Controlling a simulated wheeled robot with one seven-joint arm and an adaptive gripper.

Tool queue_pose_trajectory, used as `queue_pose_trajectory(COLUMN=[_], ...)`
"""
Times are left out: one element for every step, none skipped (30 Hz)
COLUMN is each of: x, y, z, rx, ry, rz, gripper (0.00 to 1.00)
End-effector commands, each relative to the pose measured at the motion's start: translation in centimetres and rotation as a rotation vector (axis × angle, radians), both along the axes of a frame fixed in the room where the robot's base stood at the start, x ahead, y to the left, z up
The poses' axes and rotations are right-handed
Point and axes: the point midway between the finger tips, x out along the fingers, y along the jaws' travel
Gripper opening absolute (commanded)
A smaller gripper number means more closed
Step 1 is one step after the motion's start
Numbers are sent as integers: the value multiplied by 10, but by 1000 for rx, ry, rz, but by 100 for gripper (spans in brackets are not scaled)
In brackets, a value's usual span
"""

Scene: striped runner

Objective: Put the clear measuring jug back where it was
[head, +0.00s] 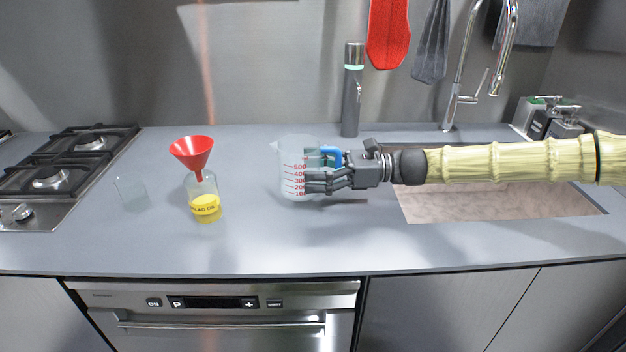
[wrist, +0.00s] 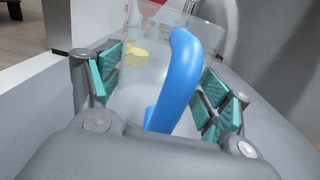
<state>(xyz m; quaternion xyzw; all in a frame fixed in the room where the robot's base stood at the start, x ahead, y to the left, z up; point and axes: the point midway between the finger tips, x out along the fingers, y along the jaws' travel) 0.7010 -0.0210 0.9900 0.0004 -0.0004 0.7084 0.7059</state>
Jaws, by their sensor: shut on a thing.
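The clear measuring jug (head: 291,172) with red markings and a blue handle stands upright at the middle of the grey counter in the head view. Its base looks at or very near the counter; I cannot tell if it touches. My gripper (head: 312,181) reaches in from the right and is shut on the jug at its handle side. In the wrist view, the blue handle (wrist: 178,82) lies between the teal finger pads, with the clear jug wall (wrist: 131,90) behind it. The jug looks empty.
A small clear glass (head: 130,190) is further left, beside the gas hob (head: 62,170). A grey flask (head: 352,92) stands behind. The sink (head: 500,200) lies right, under my arm.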

Motion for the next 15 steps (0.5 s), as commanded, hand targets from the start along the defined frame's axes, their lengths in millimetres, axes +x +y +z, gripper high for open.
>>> queue_pose_trajectory(x=[2,4,6,9,9,9,8,8,8,9,9,9,9,9,9], y=[0,0,1,1,0,0,0,0,0,0,0,0,0,0,0], z=[0,0,0,-1,-4,-9,-13,-17,-22,-25,-28,-32,-34,-35,-35], rx=[0,0,0,0,1,1,1,1,1,1,1,1,1,1,1], ry=[0,-1,-1,-1,1,2,3,4,3,2,2,2,1,1,0], rz=[0,0,1,1,1,1,0,0,0,-1,-1,-1,-1,-1,-1], gripper=[48,48,48,48,48,48,48,48,48,48,48,48,48,48,48])
